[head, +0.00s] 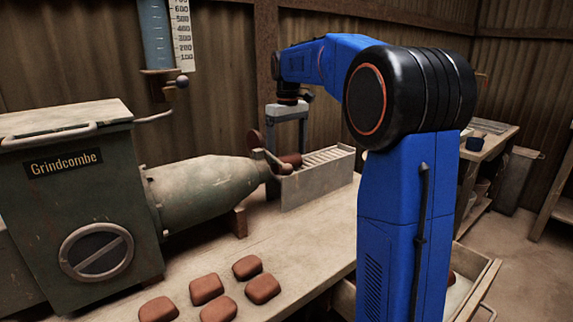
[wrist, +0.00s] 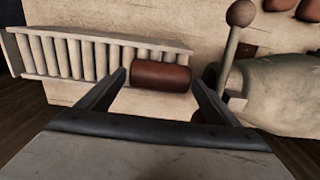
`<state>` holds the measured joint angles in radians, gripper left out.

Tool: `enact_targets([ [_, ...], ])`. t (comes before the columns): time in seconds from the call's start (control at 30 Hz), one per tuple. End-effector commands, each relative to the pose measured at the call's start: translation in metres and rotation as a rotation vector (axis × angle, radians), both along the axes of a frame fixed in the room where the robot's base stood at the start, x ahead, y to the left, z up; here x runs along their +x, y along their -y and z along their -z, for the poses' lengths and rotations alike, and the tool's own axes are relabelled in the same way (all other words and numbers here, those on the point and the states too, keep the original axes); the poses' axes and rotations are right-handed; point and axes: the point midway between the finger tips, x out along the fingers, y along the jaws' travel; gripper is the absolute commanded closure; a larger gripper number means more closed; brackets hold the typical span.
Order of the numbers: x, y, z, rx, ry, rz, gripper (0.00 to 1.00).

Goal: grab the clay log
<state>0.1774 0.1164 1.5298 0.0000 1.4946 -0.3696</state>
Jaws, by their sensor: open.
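The clay log (wrist: 161,77) is a short reddish-brown cylinder. In the wrist view it lies crosswise between the tips of my open gripper (wrist: 160,82), with a finger near each end. I cannot tell whether either finger touches it. In the head view the clay log (head: 291,160) shows partly at the nozzle end of the green-grey machine, beside the roller rack. My gripper (head: 287,122) is above it there, pointing down.
The pale roller rack (wrist: 80,55) stands beside the log. The machine's nozzle (wrist: 275,95) and a ball-topped lever (wrist: 235,45) are close on the other side. Several reddish clay blocks (head: 206,289) lie on the bench (head: 300,248) in front.

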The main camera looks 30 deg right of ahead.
Motion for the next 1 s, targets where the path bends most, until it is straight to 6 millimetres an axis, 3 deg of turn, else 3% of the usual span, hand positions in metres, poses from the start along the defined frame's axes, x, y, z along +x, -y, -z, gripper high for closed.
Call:
enact_targets([
  [0.3,0.003,-0.002,0.038,0.001,-0.002,0.000,0.15],
  [0.57,0.004,-0.002,0.040,0.000,0.000,0.000,0.15],
  [0.6,0.004,-0.002,0.040,0.000,0.000,0.000,0.17],
  [0.77,0.004,-0.002,0.040,0.000,-0.001,0.000,0.55],
  [1.0,0.004,-0.002,0.039,0.000,0.000,0.000,0.56],
])
